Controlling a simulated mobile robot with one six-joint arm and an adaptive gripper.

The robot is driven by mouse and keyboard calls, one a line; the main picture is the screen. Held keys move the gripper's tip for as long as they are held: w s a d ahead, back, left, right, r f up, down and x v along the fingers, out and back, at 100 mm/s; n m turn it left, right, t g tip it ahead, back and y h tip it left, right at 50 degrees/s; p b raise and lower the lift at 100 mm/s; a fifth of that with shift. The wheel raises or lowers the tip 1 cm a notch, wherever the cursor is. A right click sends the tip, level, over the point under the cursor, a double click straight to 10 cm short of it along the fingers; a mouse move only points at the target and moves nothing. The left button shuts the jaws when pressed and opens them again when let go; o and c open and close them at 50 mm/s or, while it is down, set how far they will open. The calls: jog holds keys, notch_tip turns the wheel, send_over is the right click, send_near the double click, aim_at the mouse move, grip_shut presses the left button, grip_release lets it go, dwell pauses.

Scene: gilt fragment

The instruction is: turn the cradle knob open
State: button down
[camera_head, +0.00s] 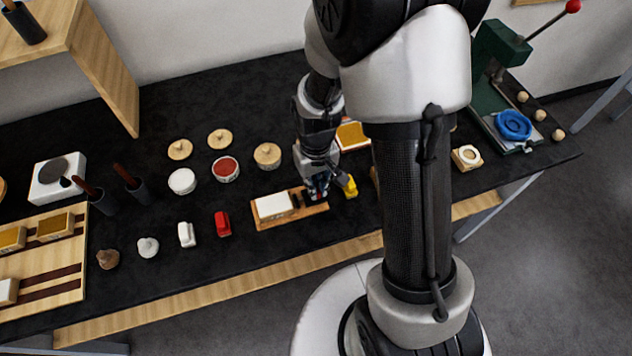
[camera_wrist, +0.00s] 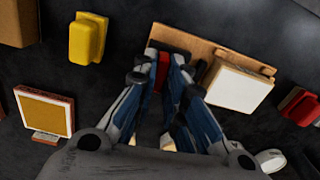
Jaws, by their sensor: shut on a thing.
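The cradle (camera_head: 268,224) is a wooden base on the black bench, with a pale cream block (camera_head: 275,205) lying on it. In the wrist view the cradle (camera_wrist: 205,45) is at the top centre and the pale block (camera_wrist: 238,84) is right of my fingers. My gripper (camera_head: 316,192) is low over the cradle's right end. In the wrist view my gripper (camera_wrist: 168,72) has its fingers closed in on a small red part, the knob (camera_wrist: 163,72), at the cradle's end. The fingers hide much of the knob, and its turn angle cannot be told.
A yellow block (camera_head: 350,187) stands close right of my gripper. A red block (camera_head: 222,223) and a white block (camera_head: 187,234) stand left of the cradle. A red-filled dish (camera_head: 226,169) and a round wooden lid (camera_head: 267,155) lie behind. The bench's front strip is clear.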

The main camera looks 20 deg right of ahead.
jog(key=shift+m, duration=0.6)
jog(key=c, duration=1.6)
grip_release()
jog(key=shift+c, duration=0.2)
jog(key=shift+r, duration=0.1)
notch_tip(320, 180, up, 12)
jog(key=s+r+t, duration=0.4)
jog(key=s+r, duration=1)
jog(key=s, duration=0.1)
jog(key=shift+s+t, duration=0.2)
jog(key=shift+t, duration=0.1)
